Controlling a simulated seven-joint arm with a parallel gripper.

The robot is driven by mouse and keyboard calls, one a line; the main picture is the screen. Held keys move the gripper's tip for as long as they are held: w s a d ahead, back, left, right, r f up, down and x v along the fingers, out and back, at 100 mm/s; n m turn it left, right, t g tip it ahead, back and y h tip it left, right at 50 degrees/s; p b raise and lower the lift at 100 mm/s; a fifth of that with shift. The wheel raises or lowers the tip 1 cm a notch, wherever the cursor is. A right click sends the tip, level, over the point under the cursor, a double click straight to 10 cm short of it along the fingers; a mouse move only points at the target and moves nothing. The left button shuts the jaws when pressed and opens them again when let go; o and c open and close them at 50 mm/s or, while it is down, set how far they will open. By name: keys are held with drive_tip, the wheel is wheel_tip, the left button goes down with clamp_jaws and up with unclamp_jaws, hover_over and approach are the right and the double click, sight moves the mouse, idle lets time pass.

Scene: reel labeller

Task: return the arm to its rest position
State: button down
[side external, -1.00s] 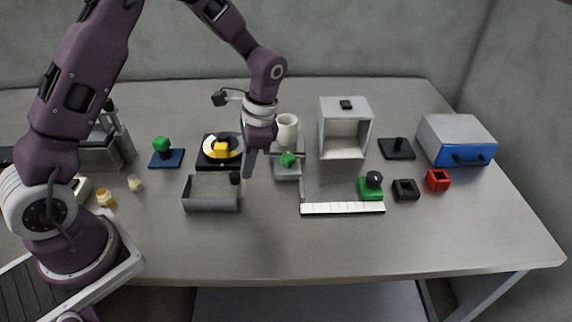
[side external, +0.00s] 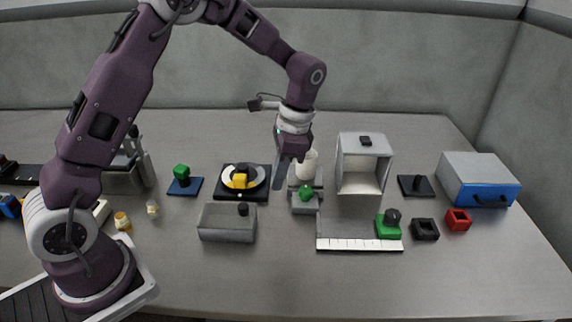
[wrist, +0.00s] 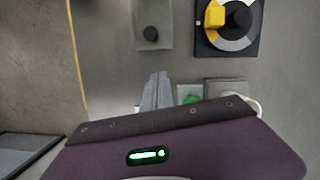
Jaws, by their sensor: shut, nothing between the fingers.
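My gripper (side external: 279,184) hangs below my purple arm, fingers pointing down, above the middle of the table. It is shut and holds nothing. In the side view its fingertips are to the left of a small grey block with a green knob (side external: 305,193) and to the right of the yellow and white dial on a black base (side external: 242,181). In the wrist view the closed fingers (wrist: 156,92) show at the centre, with the dial (wrist: 230,22) at the upper right.
A grey open bin (side external: 227,222) stands in front of my gripper. A blue-fronted drawer box (side external: 478,180) is at the far right. The front of the table is clear.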

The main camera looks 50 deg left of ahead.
drive_tip(key=s+d+r+n+t, duration=0.1)
drive_tip(key=s+r, duration=0.2)
drive_tip(key=r, duration=0.4)
drive_tip(key=s+r+n+t, duration=0.1)
drive_tip(key=s+r+t, duration=0.15)
drive_tip(key=r, duration=0.35)
drive_tip(key=s+d+r+n+t, duration=0.1)
drive_tip(key=s+n+t, duration=0.1)
drive_tip(key=s, duration=0.7)
drive_tip(key=s+r+n+t+h, duration=0.1)
drive_tip(key=s+n+t, duration=0.1)
drive_tip(key=s, duration=0.7)
drive_tip(key=shift+d+r+n+h, duration=0.3)
drive_tip(key=shift+d+n, duration=0.1)
drive_tip(key=shift+t, duration=0.25)
